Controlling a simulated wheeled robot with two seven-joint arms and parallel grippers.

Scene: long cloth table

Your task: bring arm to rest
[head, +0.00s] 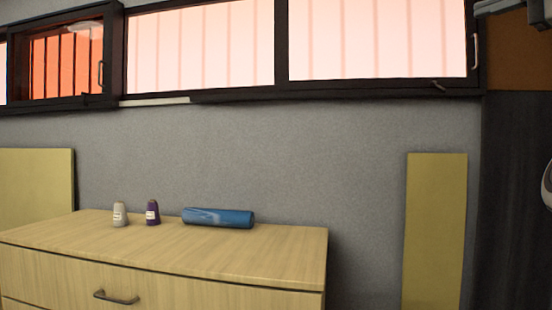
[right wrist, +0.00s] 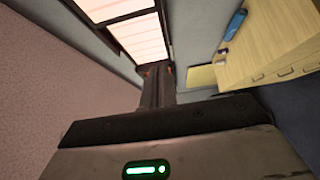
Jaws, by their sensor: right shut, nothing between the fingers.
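My right gripper (right wrist: 157,72) shows in the right wrist view, its dark fingers together and with nothing between them. The fingers point away toward the windows and the grey wall, clear of any surface. In the head view only a dark grey part of it shows at the top right corner, cut by the picture's edge. A white rounded piece at the right edge of the head view is too cut off to tell. My left gripper is in neither view.
A wooden dresser (head: 180,250) stands at lower left. On it are a white spool (head: 120,215), a purple spool (head: 152,214) and a blue roll (head: 218,218). A yellow panel (head: 433,235) leans at the wall, below windows (head: 200,45). A pinkish surface (right wrist: 60,85) lies left in the wrist view.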

